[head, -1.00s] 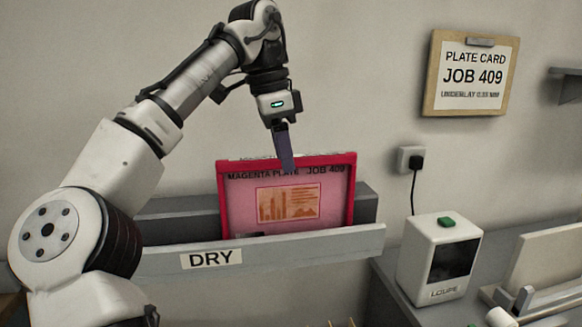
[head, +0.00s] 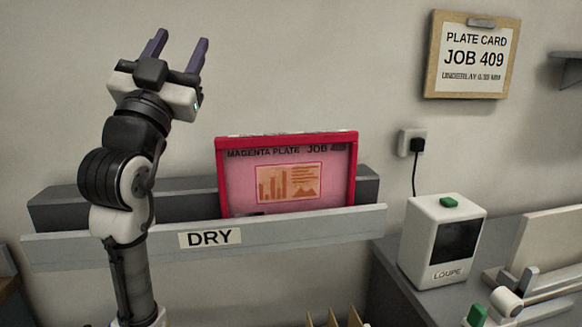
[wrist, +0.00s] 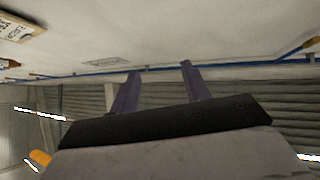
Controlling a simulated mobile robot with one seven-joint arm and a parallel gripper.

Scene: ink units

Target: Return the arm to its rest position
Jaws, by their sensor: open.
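My gripper (head: 178,50) is at the upper left of the head view, raised above the grey rack and pointing up. Its two purple fingers stand apart with nothing between them. In the wrist view my gripper (wrist: 158,75) also shows its fingers apart and empty, against the ceiling and a far wall. My arm stands nearly upright at the left and hides part of the rack. The magenta plate (head: 335,178), a red-framed pink panel marked JOB 409, stands in the rack to the right of my gripper, clear of it.
The grey rack (head: 310,222) labelled DRY runs along the wall. A white loupe box (head: 425,225) with a green button stands on the grey bench at right. A plate card (head: 472,55) hangs on the wall. The wall area between gripper and card is clear.

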